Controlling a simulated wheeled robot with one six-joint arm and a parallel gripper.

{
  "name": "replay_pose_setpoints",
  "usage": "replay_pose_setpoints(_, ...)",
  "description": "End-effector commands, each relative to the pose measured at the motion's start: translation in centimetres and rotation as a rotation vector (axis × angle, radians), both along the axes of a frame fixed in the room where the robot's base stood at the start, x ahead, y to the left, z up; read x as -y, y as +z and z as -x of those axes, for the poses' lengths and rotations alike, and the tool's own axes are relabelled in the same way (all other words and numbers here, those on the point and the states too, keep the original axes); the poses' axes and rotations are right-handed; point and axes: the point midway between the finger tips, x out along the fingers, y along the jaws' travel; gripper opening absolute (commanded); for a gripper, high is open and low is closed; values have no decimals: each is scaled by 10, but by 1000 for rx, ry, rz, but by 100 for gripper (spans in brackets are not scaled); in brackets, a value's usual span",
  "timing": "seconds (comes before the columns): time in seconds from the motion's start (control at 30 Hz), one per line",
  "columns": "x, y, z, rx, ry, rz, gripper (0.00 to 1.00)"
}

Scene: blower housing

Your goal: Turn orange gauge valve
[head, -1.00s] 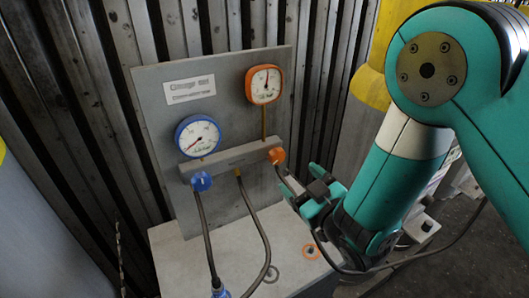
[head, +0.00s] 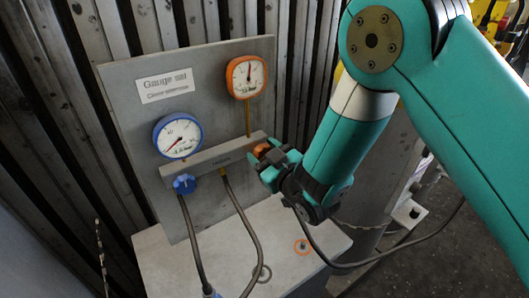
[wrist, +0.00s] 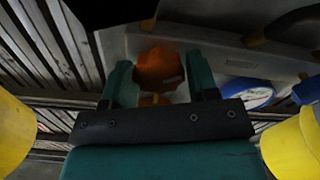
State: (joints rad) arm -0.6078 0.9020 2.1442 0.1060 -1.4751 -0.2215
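The orange gauge valve (head: 261,149) is a round knob at the right end of the grey manifold bar (head: 215,157). In the head view my gripper (head: 268,166) is right at it and hides part of it. In the wrist view the orange valve (wrist: 159,69) sits between the two teal fingers of my gripper (wrist: 160,82), one on each side. The fingers are spread apart; whether they touch the knob I cannot tell. The orange-rimmed gauge (head: 246,76) is above the valve, joined by an orange pipe.
A blue valve (head: 184,184) and a blue-rimmed gauge (head: 177,136) are on the left of the same panel (head: 128,117). Dark hoses (head: 246,222) hang in front.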

Motion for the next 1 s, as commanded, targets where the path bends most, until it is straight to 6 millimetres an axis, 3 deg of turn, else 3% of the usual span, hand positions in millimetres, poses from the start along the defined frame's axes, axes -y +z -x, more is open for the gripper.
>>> replay_pose_setpoints(0.03,0,0,0,0,0,0,42)
replay_pose_setpoints(0.1,1,0,0,0,-1,0,26)
replay_pose_setpoints(0.13,1,0,0,-1,-1,0,25)
replay_pose_setpoints(0.53,3,-1,0,-113,-2,-164,25)
replay_pose_setpoints(0.83,3,-1,0,-121,-3,-173,25)
replay_pose_setpoints(0.87,3,-1,0,-121,-4,-173,55)
replay_pose_setpoints(0.93,3,-1,0,-121,-4,-172,71)
replay_pose_setpoints(1.0,3,-1,0,-120,-4,-173,74)
